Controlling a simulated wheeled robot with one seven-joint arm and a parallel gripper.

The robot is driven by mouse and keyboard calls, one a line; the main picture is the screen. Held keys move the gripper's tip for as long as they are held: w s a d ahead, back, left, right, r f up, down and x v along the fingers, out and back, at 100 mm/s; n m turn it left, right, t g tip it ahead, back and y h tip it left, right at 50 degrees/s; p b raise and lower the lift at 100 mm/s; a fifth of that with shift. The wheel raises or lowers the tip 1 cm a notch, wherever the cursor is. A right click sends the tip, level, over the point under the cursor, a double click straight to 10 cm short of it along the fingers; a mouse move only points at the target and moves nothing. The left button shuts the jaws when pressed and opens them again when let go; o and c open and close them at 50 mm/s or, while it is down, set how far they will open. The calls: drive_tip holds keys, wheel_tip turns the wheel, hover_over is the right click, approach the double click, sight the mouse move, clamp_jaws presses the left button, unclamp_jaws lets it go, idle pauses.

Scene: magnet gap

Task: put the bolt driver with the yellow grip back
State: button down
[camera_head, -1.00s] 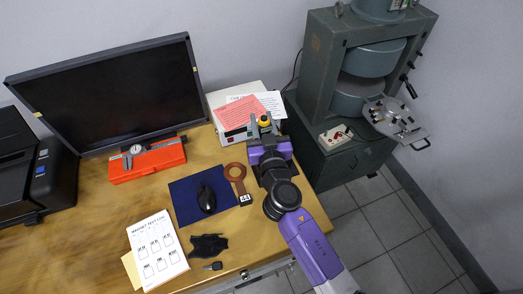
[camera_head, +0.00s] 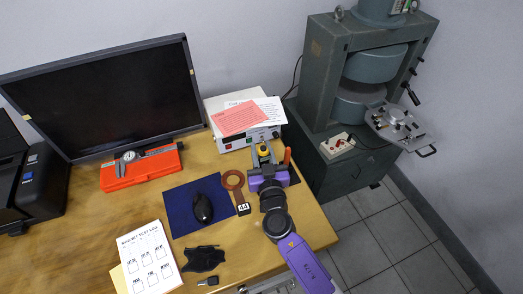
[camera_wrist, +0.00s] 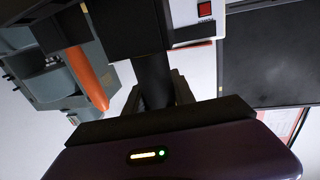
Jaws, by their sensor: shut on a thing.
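The bolt driver with the yellow grip (camera_head: 263,149) is held in my gripper (camera_head: 263,160), above the right part of the wooden table, in front of the white box. In the wrist view my gripper (camera_wrist: 157,95) is shut around a dark upright shaft. A black block shows beyond the shaft; I cannot tell whether it belongs to the driver or to a holder. An orange handle (camera_head: 287,156) stands upright just right of my gripper, and it also shows in the wrist view (camera_wrist: 87,78). A dark base partly shows below it; most is hidden by my gripper. The driver's lower end is hidden.
A white box (camera_head: 232,143) with papers stands behind my gripper. The green magnet machine (camera_head: 322,85) stands at right.

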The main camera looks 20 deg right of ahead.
drive_tip(key=shift+f, duration=0.1)
drive_tip(key=c, duration=1.1)
unclamp_jaws()
drive_tip(key=shift+o, duration=0.2)
drive_tip(key=shift+s, duration=0.3)
drive_tip(key=s+a+b, duration=0.2)
drive_tip(key=s+b, duration=0.1)
drive_tip(key=s, duration=0.8)
drive_tip(key=shift+a, duration=0.15)
drive_tip(key=shift+s, duration=0.15)
